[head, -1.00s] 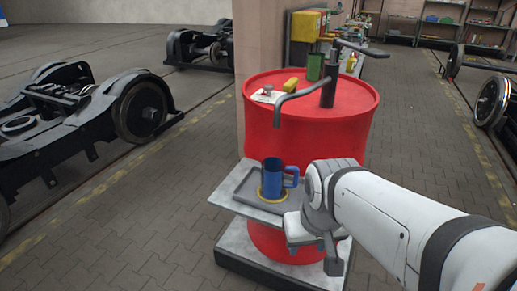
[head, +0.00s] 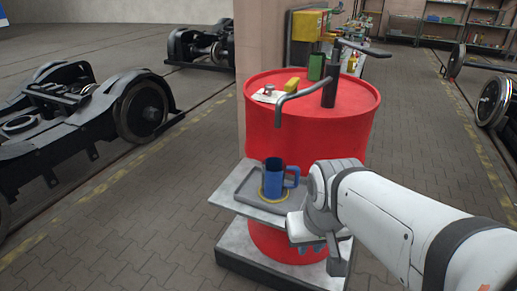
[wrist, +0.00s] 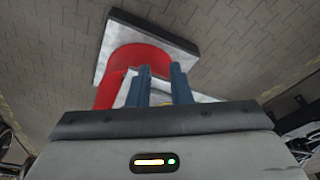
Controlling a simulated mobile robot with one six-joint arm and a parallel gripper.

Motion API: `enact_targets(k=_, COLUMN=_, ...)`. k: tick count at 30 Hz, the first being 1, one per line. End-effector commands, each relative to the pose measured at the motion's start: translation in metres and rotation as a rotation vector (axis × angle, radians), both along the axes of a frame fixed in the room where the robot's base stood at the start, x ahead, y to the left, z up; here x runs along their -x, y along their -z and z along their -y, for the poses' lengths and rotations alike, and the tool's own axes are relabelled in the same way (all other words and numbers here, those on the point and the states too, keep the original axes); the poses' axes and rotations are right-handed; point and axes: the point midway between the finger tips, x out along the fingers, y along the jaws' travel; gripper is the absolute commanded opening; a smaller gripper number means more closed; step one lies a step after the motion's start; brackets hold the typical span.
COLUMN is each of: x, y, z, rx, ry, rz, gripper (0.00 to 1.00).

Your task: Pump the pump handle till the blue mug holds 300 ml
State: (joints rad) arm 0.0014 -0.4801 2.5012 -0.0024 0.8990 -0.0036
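The blue mug (head: 273,181) stands upright on a grey tray (head: 243,196), inside a yellow ring, with its handle to the right. The drum's bent grey spout (head: 279,112) ends above it. I cannot see inside the mug. The pump handle (head: 364,48) is a dark lever at the top of the pump column (head: 329,88), pointing right. My gripper (head: 316,250) is low in front of the red drum (head: 345,130), right of the tray and well below the handle. In the wrist view its two fingers (wrist: 161,75) stand apart with nothing between them.
A green can (head: 316,67), a yellow block (head: 292,84) and a small item on white paper (head: 268,94) sit on the drum top. A pillar (head: 262,40) stands behind. Bogies (head: 80,115) are at left; the paved floor right of the drum is clear.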

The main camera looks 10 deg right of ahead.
Motion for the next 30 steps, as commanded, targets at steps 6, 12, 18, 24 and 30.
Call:
enact_targets(k=6, x=0.0, y=0.0, z=0.0, rx=0.0, ry=0.0, rz=0.0, gripper=0.0)
enact_targets(k=12, x=0.0, y=0.0, z=0.0, rx=0.0, ry=0.0, rz=0.0, gripper=0.0)
enact_targets(k=18, x=0.0, y=0.0, z=0.0, rx=0.0, ry=0.0, rz=0.0, gripper=0.0)
enact_targets(k=24, x=0.0, y=0.0, z=0.0, rx=0.0, ry=0.0, rz=0.0, gripper=0.0)
enact_targets(k=30, x=0.0, y=0.0, z=0.0, rx=0.0, ry=0.0, rz=0.0, gripper=0.0)
